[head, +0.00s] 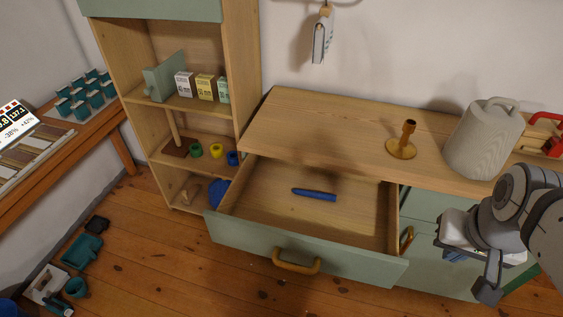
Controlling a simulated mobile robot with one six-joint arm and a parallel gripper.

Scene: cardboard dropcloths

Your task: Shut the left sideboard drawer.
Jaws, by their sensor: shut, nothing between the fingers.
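The left sideboard drawer has a pale green front (235,232) and a brass-coloured handle (296,262). It stands pulled far out of the wooden sideboard (320,125), with its inside open to view. A dark blue, slim object (314,194) lies on the drawer floor. My gripper (455,256) is at the right, in front of the right part of the sideboard. It is shut and empty, to the right of the drawer and apart from it. My arm hides some of the sideboard's right front.
A brass candlestick (402,148) and a grey ribbed jug (484,138) stand on the sideboard top. An open shelf unit (243,50) stands to the left. Dark teal items (82,249) lie on the floor at the left. The floor before the drawer looks clear.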

